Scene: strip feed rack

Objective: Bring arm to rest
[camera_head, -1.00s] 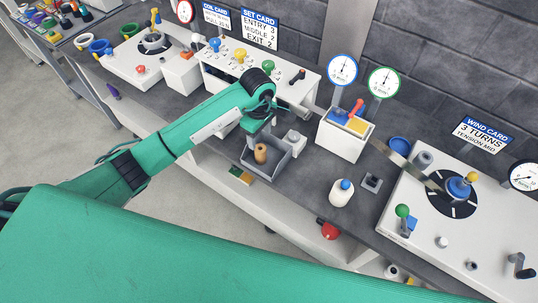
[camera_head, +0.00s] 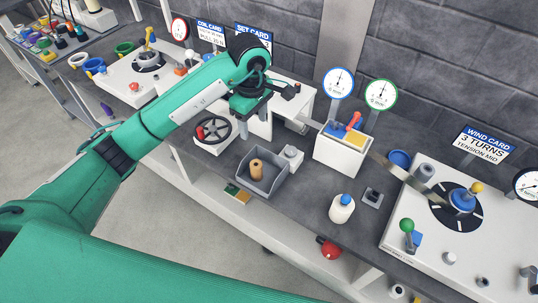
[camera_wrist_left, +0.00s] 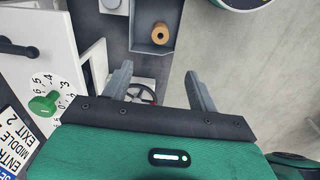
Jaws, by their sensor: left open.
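My left arm (camera_head: 185,105) is teal and reaches in from the left over the bench. Its gripper (camera_head: 252,108) hangs in front of the white rack with the dials. In the left wrist view the two grey fingers (camera_wrist_left: 158,78) stand wide apart with nothing between them. A grey bin (camera_head: 272,184) with a tan cylinder (camera_head: 256,169) in it sits on the bench, below and to the right of the gripper. The bin also shows at the top of the wrist view (camera_wrist_left: 136,43). My right gripper is not in view.
A handwheel with a red knob (camera_head: 212,130) stands left of the bin. A white box with a red lever (camera_head: 342,150), a white bottle (camera_head: 342,208) and the winding plate (camera_head: 405,235) stand to the right. A green knob (camera_wrist_left: 44,104) is near the left finger.

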